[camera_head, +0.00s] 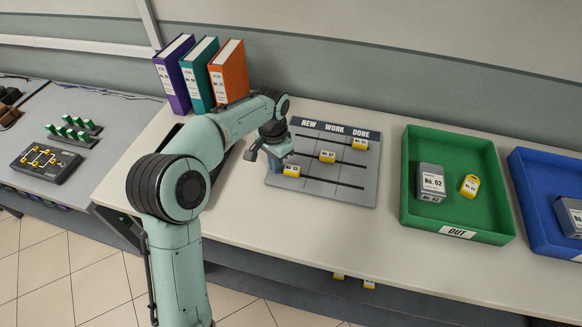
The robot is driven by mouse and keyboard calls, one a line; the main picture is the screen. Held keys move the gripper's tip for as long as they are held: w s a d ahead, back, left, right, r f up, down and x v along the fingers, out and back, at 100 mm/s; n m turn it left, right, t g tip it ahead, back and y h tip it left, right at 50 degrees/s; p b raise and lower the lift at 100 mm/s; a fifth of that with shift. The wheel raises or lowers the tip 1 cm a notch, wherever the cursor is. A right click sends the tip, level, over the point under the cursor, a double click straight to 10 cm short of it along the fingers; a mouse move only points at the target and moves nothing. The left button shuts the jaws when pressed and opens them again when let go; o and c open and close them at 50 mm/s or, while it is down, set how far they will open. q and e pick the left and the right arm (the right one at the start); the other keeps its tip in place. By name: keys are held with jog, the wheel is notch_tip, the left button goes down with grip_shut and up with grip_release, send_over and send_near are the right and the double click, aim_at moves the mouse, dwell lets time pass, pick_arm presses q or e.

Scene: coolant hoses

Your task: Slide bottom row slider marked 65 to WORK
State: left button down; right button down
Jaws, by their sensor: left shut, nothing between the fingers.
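A grey slider board (325,198) lies on the bench with columns headed NEW, WORK and DONE and three dark slots. The bottom row yellow slider (291,171) sits at the left end of its slot, under NEW; its number is too small to read. The middle row slider (327,157) is under WORK and the top row slider (360,144) is under DONE. My left gripper (263,159) is shut and empty over the board's left edge, just left of the bottom slider and apart from it in the picture. My right gripper is not in view.
A green OUT tray (408,165) holding a grey block and a yellow tag stands right of the board. A blue tray (535,205) is farther right. Purple, teal and orange binders (229,71) stand behind my left arm. The bench front is clear.

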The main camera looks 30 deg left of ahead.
aim_at(296, 169)
pick_arm(q)
jog(key=shift+r, duration=0.1)
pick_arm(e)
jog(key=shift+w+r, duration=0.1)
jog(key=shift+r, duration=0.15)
pick_arm(q)
jog(key=shift+d, duration=0.15)
